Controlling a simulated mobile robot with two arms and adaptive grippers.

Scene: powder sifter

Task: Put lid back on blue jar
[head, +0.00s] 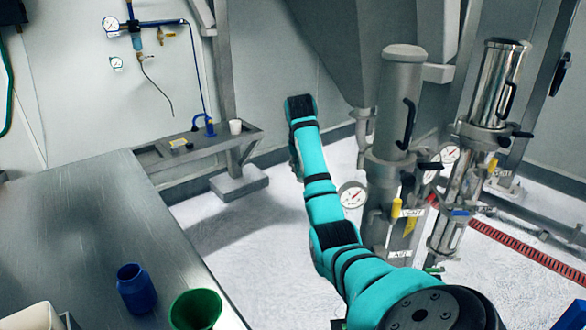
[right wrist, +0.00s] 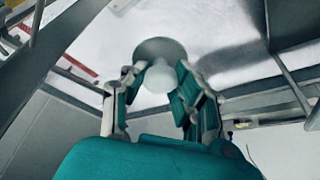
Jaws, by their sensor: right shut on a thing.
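The blue jar (head: 137,290) stands upright on the metal table at the lower left of the head view, with its dark top facing up. My right gripper (right wrist: 158,80) shows in the right wrist view, its two fingers closed on the pale knob of a round grey lid (right wrist: 160,48). The lid's disc lies beyond the fingertips, with pale floor behind it. In the head view my right arm reaches up the middle, away from the jar, and its fingers and the lid cannot be made out. My left gripper is not in view.
A green open container (head: 195,310) stands right of the jar on the metal table (head: 90,220). A pale box edge (head: 30,317) is at the lower left. A side bench (head: 160,155) holds a white cup (head: 235,127). Metal cylinders with gauges (head: 398,110) stand right of my arm.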

